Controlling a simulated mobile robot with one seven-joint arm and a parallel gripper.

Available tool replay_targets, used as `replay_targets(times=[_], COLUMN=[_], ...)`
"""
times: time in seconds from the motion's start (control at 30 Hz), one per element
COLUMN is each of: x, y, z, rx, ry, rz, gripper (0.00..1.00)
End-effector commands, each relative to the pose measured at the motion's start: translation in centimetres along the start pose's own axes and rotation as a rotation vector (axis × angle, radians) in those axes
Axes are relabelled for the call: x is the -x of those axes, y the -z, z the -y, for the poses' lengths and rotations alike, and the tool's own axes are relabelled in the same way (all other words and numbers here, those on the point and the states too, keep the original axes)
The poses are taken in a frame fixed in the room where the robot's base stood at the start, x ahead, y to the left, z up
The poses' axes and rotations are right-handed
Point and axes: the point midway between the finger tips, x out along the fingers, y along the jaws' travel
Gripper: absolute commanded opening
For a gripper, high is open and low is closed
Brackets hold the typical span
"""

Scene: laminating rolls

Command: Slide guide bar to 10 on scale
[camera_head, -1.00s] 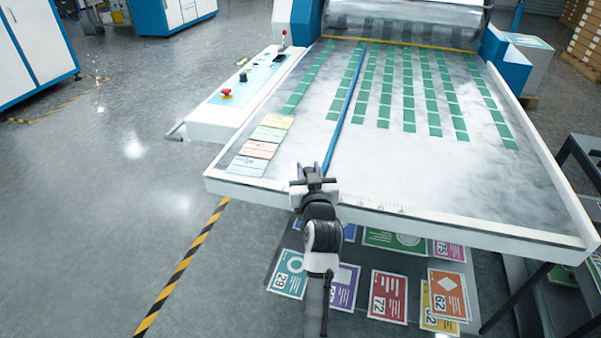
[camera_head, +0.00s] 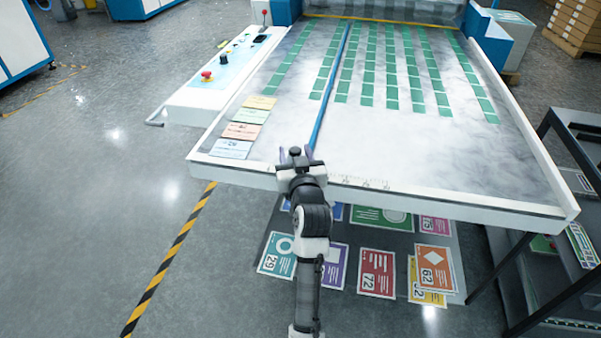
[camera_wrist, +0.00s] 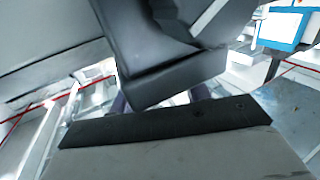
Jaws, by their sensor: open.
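The blue guide bar (camera_head: 326,108) runs lengthwise along the feed table (camera_head: 410,140), from the far end to near the front edge. A printed scale (camera_head: 365,183) lies along the front edge, right of my gripper; its numbers are too small to read. My gripper (camera_head: 295,153) is open at the front edge, over the near end of the bar. I cannot tell whether the fingers touch the bar. In the wrist view, dark gripper parts fill the middle and the bar is not clear.
Several coloured cards (camera_head: 247,117) lie at the table's left front. A control panel (camera_head: 222,73) with a red button is left of the table. Printed sheets (camera_head: 376,272) lie on a shelf below. A dark rack (camera_head: 570,170) stands at the right.

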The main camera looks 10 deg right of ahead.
Motion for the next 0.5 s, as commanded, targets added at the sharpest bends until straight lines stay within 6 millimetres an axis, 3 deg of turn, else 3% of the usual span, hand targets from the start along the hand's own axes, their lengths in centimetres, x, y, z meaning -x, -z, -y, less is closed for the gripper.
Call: replay_targets(times=[0.3,0.5], x=[7.2,10.7], y=[-0.4,-0.3], z=[0.0,-0.1], rx=[0.0,0.001], ry=[-0.002,-0.003], rz=[0.0,0.0], gripper=[0.47,0.47])
